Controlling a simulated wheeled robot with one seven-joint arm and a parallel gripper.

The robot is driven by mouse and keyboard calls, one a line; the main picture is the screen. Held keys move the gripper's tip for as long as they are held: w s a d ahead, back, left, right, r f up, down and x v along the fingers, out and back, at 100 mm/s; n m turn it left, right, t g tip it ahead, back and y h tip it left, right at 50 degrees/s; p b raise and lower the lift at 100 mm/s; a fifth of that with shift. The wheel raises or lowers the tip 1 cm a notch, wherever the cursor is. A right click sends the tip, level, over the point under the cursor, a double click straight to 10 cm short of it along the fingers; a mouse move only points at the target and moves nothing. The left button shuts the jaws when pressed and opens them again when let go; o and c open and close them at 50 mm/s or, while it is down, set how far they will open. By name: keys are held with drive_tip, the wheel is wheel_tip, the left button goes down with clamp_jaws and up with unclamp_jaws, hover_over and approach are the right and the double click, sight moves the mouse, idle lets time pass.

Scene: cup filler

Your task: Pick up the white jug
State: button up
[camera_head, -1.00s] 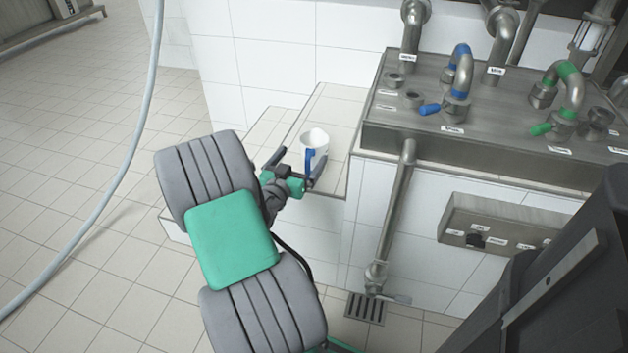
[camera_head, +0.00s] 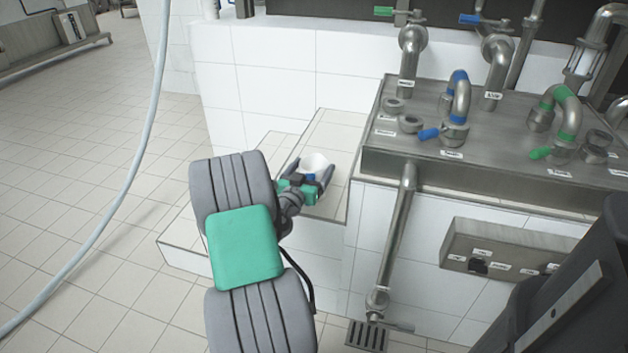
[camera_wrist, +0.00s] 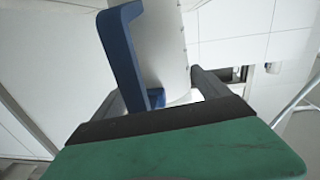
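The white jug (camera_head: 315,160) stands upright on the white tiled ledge, partly hidden by my gripper. In the wrist view the white jug (camera_wrist: 160,45) fills the upper middle, with its blue handle (camera_wrist: 122,55) facing my gripper. My gripper (camera_head: 312,170) is open at the jug, its two fingers spread to either side. I cannot tell whether either finger touches the jug.
The tiled ledge (camera_head: 338,130) meets a white tiled wall (camera_head: 260,80) behind. A steel counter (camera_head: 400,150) with pipes and valves stands to the right, with a vertical pipe (camera_head: 400,215) below it. A pale hose (camera_head: 150,130) hangs at left. Open tiled floor lies to the left.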

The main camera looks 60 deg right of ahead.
drive_tip(key=c, duration=1.7)
